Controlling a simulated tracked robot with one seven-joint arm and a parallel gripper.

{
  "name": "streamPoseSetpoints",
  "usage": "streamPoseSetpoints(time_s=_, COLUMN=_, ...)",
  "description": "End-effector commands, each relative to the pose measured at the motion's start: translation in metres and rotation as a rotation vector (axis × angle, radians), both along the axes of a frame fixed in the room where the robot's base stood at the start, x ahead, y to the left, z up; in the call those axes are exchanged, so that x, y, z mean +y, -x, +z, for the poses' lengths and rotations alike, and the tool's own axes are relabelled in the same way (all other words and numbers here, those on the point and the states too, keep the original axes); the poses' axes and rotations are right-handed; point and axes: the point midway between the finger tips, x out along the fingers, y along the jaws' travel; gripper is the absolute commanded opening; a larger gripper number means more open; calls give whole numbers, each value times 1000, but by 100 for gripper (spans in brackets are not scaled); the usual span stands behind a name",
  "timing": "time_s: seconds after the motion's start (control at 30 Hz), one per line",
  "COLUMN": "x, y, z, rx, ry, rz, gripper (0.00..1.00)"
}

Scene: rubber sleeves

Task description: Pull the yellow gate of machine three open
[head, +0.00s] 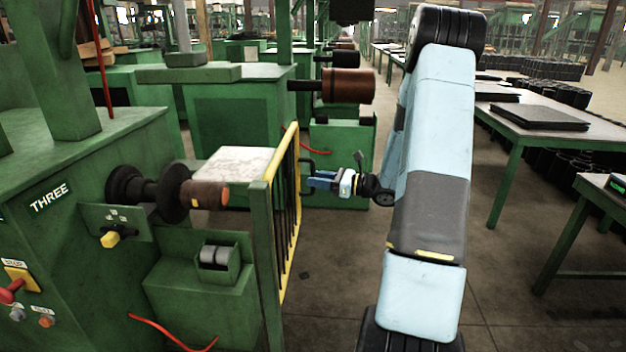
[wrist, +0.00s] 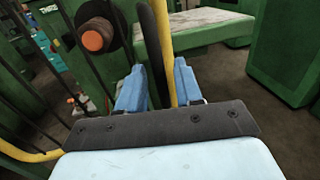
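The yellow gate (head: 270,174) of the green machine marked THREE (head: 50,198) has a yellow frame and dark bars. It stands upright between a green post (head: 263,255) and the far yellow upright. A dark handle (head: 307,160) sticks out from that upright towards my arm. My gripper (head: 314,182) is at the handle. In the wrist view its two blue fingers (wrist: 158,88) are apart. The dark handle (wrist: 150,40) and the yellow upright (wrist: 165,30) run down between them in the picture. I cannot tell whether the fingers touch the handle.
A spindle with a brown roll (head: 205,194) and a yellow knob (head: 110,238) are on the machine. A pale-topped table (head: 232,165) stands behind the gate. Green worktables (head: 560,132) line the right. The floor (head: 505,290) right of my arm is clear.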

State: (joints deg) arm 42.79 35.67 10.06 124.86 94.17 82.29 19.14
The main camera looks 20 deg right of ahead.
Motion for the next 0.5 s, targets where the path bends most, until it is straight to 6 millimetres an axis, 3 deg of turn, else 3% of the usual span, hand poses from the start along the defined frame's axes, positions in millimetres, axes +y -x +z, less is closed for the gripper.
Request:
streamPoseSetpoints(time_s=0.2, x=12, y=-10, z=0, rx=-1, ry=-1, rz=1, gripper=35)
streamPoseSetpoints(time_s=0.5, x=14, y=-12, z=0, rx=0, ry=0, rz=0, gripper=35)
